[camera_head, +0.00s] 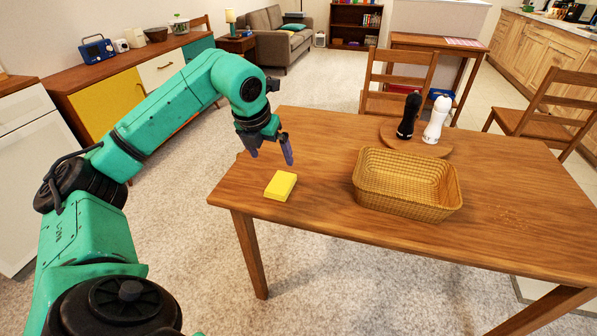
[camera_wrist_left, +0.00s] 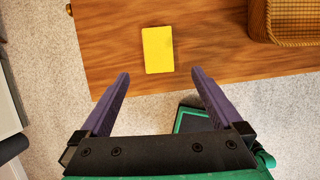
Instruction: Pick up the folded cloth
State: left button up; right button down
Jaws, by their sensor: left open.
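The folded cloth (camera_head: 281,186) is a small yellow block-like rectangle lying on the wooden table (camera_head: 320,145) near its left end. It also shows in the left wrist view (camera_wrist_left: 158,50), ahead of the fingertips and roughly centred between them. My left gripper (camera_head: 271,158) is above the table, a little behind and above the cloth in the head view. Its two purple fingers (camera_wrist_left: 158,75) are apart with nothing between them, and it does not touch the cloth. My right gripper is not in view.
A wicker basket (camera_head: 407,203) stands on the table to the right of the cloth. Behind it, a black mill (camera_head: 408,117) and a white mill (camera_head: 437,119) stand on a round wooden board (camera_head: 388,137). Chairs (camera_head: 397,77) stand at the table's far side. The tabletop between cloth and basket is clear.

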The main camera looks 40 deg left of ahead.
pick_arm(q)
send_near(280, 182)
jog(key=shift+x, duration=0.95)
jog(key=x, duration=0.6)
jog(key=shift+w+f+p, duration=0.15)
jog(key=shift+f+p, duration=0.05)
jog(key=shift+p, duration=0.15)
jog(key=shift+w+a+f, duration=0.1)
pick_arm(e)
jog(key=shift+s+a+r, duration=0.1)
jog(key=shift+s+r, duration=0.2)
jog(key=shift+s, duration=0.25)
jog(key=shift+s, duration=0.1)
pick_arm(q)
jog(key=shift+f, duration=0.2)
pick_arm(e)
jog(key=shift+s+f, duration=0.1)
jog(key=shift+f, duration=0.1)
